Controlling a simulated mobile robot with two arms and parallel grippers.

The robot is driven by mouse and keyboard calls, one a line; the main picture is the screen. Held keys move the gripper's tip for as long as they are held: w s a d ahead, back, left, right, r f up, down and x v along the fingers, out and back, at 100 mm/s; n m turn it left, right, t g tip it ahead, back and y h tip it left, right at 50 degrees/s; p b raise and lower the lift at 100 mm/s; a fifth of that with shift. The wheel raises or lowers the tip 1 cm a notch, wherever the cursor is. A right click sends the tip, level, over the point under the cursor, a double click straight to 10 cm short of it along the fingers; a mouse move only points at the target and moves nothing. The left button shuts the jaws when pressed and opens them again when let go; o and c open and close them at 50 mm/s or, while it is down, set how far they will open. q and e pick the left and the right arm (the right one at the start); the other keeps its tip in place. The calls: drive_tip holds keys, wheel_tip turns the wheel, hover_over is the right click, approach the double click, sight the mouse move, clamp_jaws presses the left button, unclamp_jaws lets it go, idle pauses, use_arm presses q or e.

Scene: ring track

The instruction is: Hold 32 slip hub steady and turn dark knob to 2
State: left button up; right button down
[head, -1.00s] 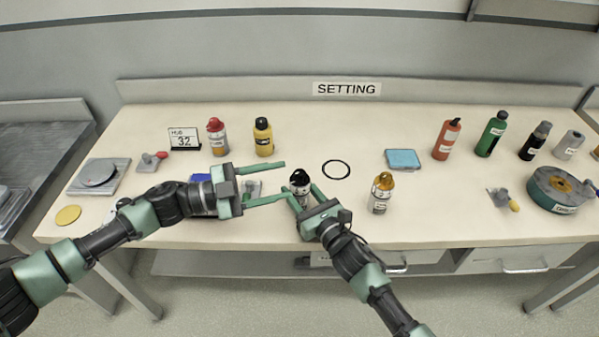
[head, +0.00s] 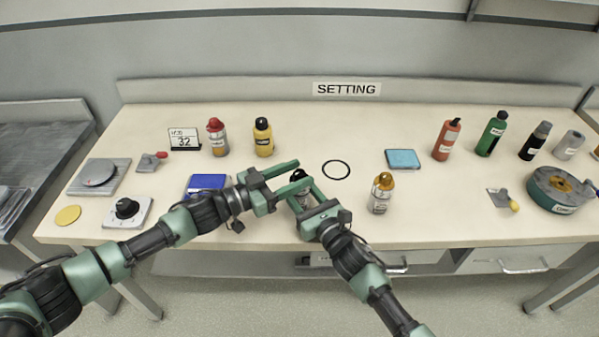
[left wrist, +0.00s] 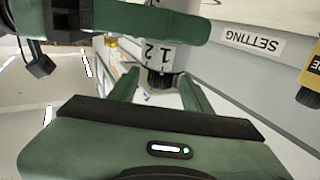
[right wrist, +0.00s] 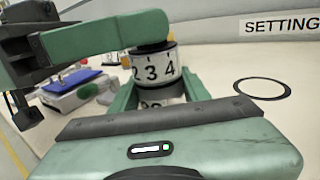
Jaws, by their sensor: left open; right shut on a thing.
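The slip hub is a small upright cylinder with a black knob (head: 297,175) on top, near the table's front middle. Its white band (right wrist: 156,68) reads 2, 3, 4 in the right wrist view; a lower white band is partly hidden. In the left wrist view the band (left wrist: 160,52) shows 1 and 2. My right gripper (head: 302,192) is shut on the hub's body from the front. My left gripper (head: 304,172) is open, its fingers either side of the dark knob with gaps. A card reading HUB 32 (head: 185,139) stands at the back left.
A black dial on a white plate (head: 127,209) and a blue box (head: 207,182) lie to the left. An orange-capped bottle (head: 382,193) stands just right of my right gripper. A black ring (head: 336,169) lies behind it. Several bottles stand along the back.

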use_arm(q)
drive_tip(key=shift+w+d, duration=0.3)
drive_tip(key=shift+d, duration=0.2)
clamp_jaws()
